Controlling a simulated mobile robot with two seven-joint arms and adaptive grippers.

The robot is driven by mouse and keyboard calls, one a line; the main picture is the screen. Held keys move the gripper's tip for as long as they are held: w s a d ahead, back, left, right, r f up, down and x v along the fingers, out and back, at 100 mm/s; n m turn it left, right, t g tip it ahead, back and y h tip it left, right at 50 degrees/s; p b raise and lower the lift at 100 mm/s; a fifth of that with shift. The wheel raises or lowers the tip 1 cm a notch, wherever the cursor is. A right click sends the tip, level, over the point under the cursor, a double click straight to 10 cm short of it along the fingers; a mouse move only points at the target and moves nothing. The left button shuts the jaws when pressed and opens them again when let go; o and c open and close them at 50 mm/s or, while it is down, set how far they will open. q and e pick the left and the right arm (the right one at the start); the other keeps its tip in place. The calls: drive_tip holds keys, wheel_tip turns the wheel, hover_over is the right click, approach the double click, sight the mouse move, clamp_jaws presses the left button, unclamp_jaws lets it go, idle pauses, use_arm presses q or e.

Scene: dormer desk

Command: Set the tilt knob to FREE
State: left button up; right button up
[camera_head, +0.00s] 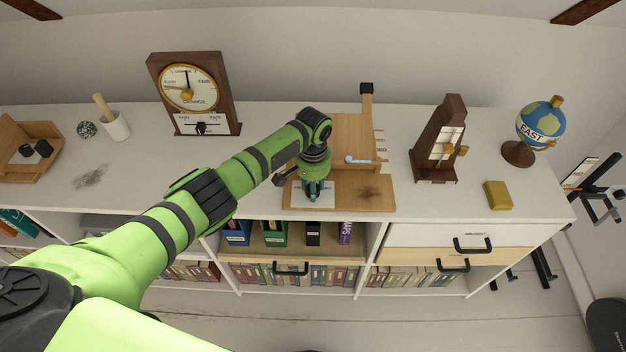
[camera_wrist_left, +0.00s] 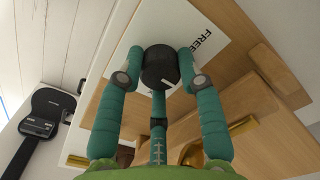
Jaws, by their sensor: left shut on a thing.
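The tilt knob is a round black knob (camera_wrist_left: 160,62) with a short white mark near its lower right edge in the left wrist view. It sits over a white card (camera_wrist_left: 195,18) on a wooden board, with the word FREE (camera_wrist_left: 205,42) to the knob's right; the mark does not point at that word. My left gripper (camera_wrist_left: 160,68) is shut on the knob, green fingers on both sides and one below. In the head view my left gripper (camera_head: 314,193) is over the white card (camera_head: 300,198) and hides the knob. My right gripper is not in view.
The wooden stand (camera_head: 350,130) rises behind the card.

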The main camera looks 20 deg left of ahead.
use_arm(q)
drive_tip(key=shift+n+p, duration=0.45)
drive_tip(key=shift+n, duration=0.35)
drive_tip(key=o, duration=0.9)
drive_tip(key=shift+c, duration=0.2)
wheel_tip(320, 180, up, 12)
